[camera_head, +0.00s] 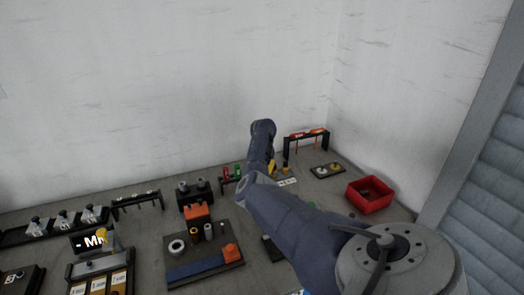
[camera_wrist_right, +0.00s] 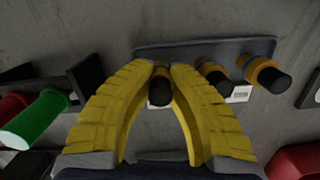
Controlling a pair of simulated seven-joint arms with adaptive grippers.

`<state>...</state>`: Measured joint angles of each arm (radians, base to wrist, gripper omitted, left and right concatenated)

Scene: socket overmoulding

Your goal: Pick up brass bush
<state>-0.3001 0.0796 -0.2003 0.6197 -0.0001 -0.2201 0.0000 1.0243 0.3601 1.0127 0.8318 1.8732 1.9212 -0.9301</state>
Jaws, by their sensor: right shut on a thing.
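My right gripper (camera_wrist_right: 163,72) has its yellow fingers closed around a brass-banded piece with a black end (camera_wrist_right: 160,93), which I take as the brass bush. The piece is at a dark grey holder (camera_wrist_right: 190,50); I cannot tell whether it is seated or lifted. Two similar brass-and-black pieces are to its right, one close by (camera_wrist_right: 212,74) and one farther right (camera_wrist_right: 268,74). In the head view my right gripper (camera_head: 271,167) is at the back of the bench, partly hidden by my arm. My left gripper is not in view.
Green (camera_wrist_right: 38,120) and red cylinders lie left of the gripper in the wrist view. A red bin (camera_head: 370,196), a small tray (camera_head: 327,170) and a black rack (camera_head: 305,136) stand to the right in the head view. A fixture plate (camera_head: 205,262) is at front centre.

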